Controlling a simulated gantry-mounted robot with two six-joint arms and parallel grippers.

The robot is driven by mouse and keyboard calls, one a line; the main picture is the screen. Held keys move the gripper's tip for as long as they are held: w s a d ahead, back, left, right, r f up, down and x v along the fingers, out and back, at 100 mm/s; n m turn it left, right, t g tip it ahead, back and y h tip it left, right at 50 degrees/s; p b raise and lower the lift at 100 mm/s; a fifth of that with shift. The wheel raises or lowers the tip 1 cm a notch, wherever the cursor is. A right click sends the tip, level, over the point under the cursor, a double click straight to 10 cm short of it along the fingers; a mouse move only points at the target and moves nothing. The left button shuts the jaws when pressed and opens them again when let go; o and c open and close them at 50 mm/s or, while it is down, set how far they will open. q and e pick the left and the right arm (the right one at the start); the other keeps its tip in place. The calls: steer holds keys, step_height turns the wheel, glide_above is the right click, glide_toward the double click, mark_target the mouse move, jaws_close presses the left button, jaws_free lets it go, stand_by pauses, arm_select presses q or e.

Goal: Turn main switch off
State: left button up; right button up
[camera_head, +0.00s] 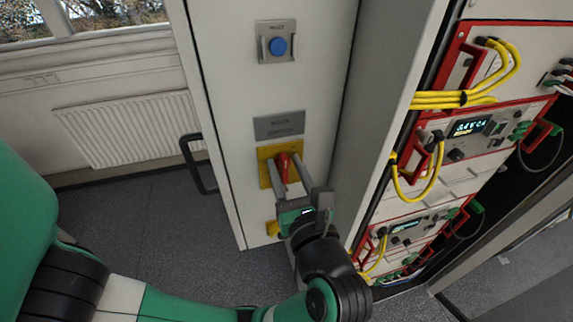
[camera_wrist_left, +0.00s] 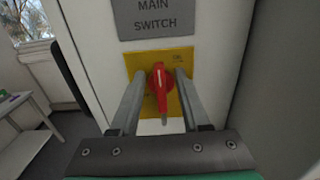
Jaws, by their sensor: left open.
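The main switch is a red rotary handle (camera_head: 284,166) on a yellow plate (camera_head: 263,170), set in the white cabinet front. In the left wrist view the red handle (camera_wrist_left: 160,82) points roughly up and down on the yellow plate (camera_wrist_left: 142,60), below a grey "MAIN SWITCH" label (camera_wrist_left: 153,18). My left gripper (camera_head: 284,160) is open, with one finger on each side of the handle. In the left wrist view its fingers (camera_wrist_left: 158,78) flank the handle with small gaps seen. Whether either finger touches the handle I cannot tell. My right gripper is not in view.
A blue button (camera_head: 277,46) sits on a grey plate higher on the cabinet. A black door handle (camera_head: 196,163) sticks out at the left. Racks with yellow cables (camera_head: 455,100) stand open at the right. A radiator (camera_head: 128,130) is on the wall behind.

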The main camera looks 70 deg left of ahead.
arm_select(q)
jaws_close()
stand_by(0.4)
steer(key=shift+f+n+b, duration=0.2)
steer(key=shift+n+b, duration=0.1)
steer(key=shift+b, duration=0.35)
steer(key=shift+s+f+n+b, duration=0.2)
steer(key=shift+s+n+b, duration=0.1)
steer(key=shift+n+b, duration=2.9)
steer(key=shift+s+f+n+b, duration=0.25)
steer(key=shift+n+b, duration=2.3)
steer(key=shift+b, duration=1.3)
steer(key=shift+s+f+n+b, duration=0.2)
steer(key=shift+s+n+b, duration=0.1)
steer(key=shift+n+b, duration=2.9)
steer(key=shift+b, duration=0.45)
